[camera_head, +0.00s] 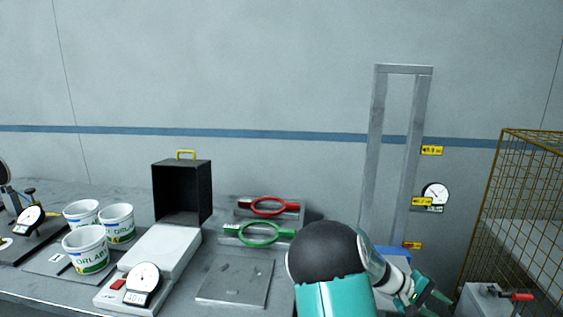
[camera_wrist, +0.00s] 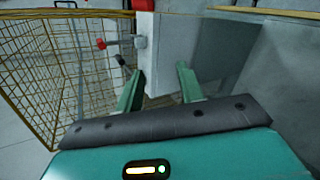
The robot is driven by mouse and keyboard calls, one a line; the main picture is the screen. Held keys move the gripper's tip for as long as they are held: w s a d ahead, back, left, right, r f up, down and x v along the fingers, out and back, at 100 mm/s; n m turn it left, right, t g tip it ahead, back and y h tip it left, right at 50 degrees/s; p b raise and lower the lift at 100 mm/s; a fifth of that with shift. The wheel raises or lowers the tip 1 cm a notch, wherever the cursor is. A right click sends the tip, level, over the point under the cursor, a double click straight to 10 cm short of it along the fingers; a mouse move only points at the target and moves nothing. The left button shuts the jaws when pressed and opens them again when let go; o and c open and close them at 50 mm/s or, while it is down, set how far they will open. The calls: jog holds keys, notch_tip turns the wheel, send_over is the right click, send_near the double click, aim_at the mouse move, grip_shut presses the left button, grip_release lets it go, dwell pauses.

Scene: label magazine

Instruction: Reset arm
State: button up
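My arm, teal with a dark rounded joint, rises at the bottom right of the middle in the head view. My gripper (camera_head: 438,299) is low at the right there, beyond the arm's bend. In the wrist view my gripper (camera_wrist: 160,70) has its two green fingers spread apart, with nothing held between them. The fingers point toward a grey box with a red-handled lever (camera_wrist: 138,42) and a wire cage (camera_wrist: 60,75). I cannot tell how far the fingertips are from the surfaces behind them.
The bench holds white tubs (camera_head: 86,251), a white scale (camera_head: 160,252), an open black box (camera_head: 182,192), a red ring (camera_head: 269,206), a green ring (camera_head: 259,234) and a grey plate (camera_head: 235,281). A metal frame (camera_head: 377,150) stands behind my arm. The yellow cage (camera_head: 518,180) is at right.

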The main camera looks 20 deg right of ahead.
jog(key=w+a+r+t+y, duration=0.1)
jog(key=a+r+t+y, duration=0.25)
jog(key=a, duration=0.85)
jog(key=a+r+t+y, duration=0.3)
jog(key=a+r, duration=0.2)
jog(key=a, duration=0.7)
jog(key=s+a+r+n+t+y, duration=0.1)
jog(key=s+a+r, duration=0.3)
jog(key=a, duration=0.5)
jog(key=s+a+r+n+t+y, duration=0.1)
jog(key=s+a+r+t+y, duration=0.2)
jog(key=a, duration=0.7)
jog(key=shift+s+a+r+t, duration=0.25)
jog(key=shift+s+r+t, duration=0.55)
jog(key=shift+s, duration=0.2)
jog(key=shift+d, duration=0.2)
